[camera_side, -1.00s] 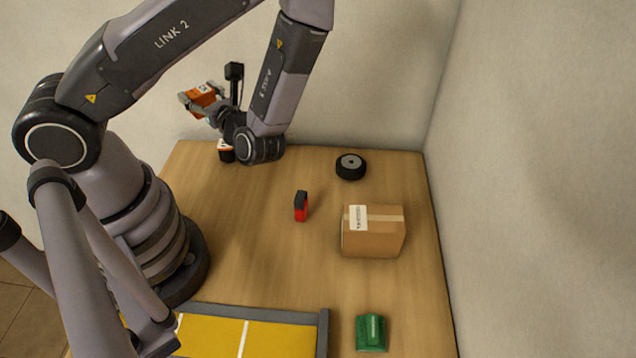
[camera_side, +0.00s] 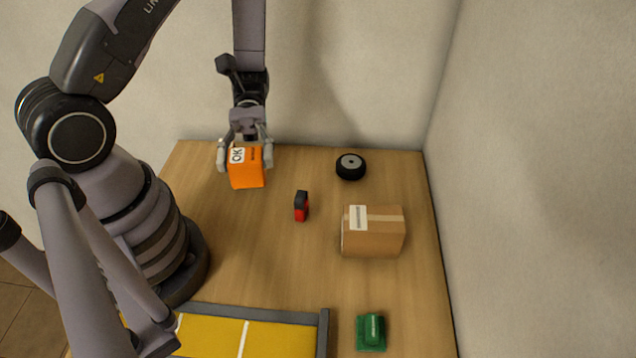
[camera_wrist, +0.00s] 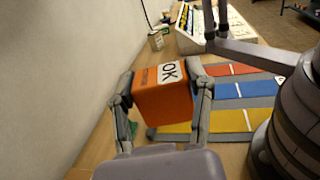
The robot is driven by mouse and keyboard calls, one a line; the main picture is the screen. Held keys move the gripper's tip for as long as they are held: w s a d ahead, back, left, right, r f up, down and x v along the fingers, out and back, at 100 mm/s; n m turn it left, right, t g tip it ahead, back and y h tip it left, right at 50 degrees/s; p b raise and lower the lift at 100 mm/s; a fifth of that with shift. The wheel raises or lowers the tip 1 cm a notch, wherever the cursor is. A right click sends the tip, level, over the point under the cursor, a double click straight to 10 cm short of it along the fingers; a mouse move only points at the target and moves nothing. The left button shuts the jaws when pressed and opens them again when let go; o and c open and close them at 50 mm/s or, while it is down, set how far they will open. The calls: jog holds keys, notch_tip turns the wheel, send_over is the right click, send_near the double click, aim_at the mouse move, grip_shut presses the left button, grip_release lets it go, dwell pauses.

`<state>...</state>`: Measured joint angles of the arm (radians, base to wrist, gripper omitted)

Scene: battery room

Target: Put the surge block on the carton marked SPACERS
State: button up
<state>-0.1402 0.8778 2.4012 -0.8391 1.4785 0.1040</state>
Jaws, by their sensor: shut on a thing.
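My gripper (camera_side: 245,157) is shut on an orange block (camera_side: 246,172) with a white OK label, held by its two sides. In the side view it hangs over the back left of the table, left of the carton. The block also shows in the wrist view (camera_wrist: 162,100), between both fingers. The brown carton (camera_side: 373,240) stands on the right of the table, with tape and a white label across its top. The label's print is too small to read. The carton's top is bare.
A small red and black item (camera_side: 301,206) stands between block and carton. A black wheel-like ring (camera_side: 351,167) lies behind the carton, and a green item (camera_side: 371,332) in front. A grey-edged tray with yellow panels (camera_side: 215,336) is at the front. Walls bound the back and right.

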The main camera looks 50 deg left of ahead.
jog(key=w+d+n+t+h, duration=0.1)
jog(key=w+n+t+h, duration=0.1)
jog(key=w+t, duration=0.15)
send_over(357, 216)
jog(key=f, duration=0.9)
jog(key=shift+s+a+f, duration=0.15)
jog(key=shift+s+f, duration=0.05)
jog(key=shift+s, duration=0.15)
jog(key=shift+w+f, duration=0.15)
jog(key=shift+f, duration=0.1)
jog(key=shift+w+f, duration=0.2)
jog(key=shift+f, duration=1.55)
jog(key=shift+f, duration=0.15)
jog(key=o, duration=1.2)
